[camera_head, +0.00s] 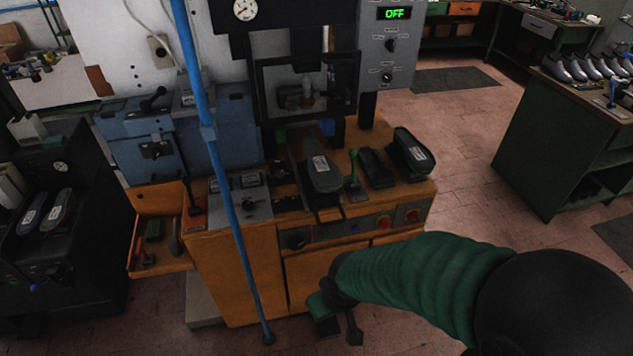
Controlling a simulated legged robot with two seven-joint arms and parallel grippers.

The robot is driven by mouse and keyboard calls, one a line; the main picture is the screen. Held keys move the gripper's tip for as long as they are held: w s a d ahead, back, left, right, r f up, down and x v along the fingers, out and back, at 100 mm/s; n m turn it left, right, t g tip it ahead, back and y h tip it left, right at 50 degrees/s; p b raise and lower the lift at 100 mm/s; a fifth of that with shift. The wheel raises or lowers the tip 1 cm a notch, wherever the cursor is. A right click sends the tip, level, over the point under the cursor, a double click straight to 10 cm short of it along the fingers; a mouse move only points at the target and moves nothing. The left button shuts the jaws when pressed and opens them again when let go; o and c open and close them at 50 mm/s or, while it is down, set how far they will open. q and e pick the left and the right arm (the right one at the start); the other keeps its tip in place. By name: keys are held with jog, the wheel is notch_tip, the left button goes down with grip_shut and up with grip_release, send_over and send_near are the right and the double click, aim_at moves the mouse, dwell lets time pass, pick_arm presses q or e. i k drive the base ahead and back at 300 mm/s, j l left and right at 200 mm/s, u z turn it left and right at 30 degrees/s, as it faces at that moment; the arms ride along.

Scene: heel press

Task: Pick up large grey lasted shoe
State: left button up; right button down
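A grey shoe-shaped piece with a white label (322,172) lies sole up on the middle of the orange machine's top. A second dark grey one with a label (413,152) lies at the top's right end. Several grey lasted shoes (570,69) stand in a row on the green bench at the right. I cannot tell which one is the large shoe. My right gripper (338,325) hangs low before the machine's front, below the shoes and apart from them. Its fingers are dark and partly hidden, so their opening is unclear. My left gripper is out of view.
The orange machine (235,270) has a green-knobbed lever (353,170) between the shoe pieces. A thin blue pole (225,175) crosses in front. Floor is free between machine and green bench (545,160).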

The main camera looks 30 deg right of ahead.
aim_at(326, 175)
jog(key=z, duration=1.3)
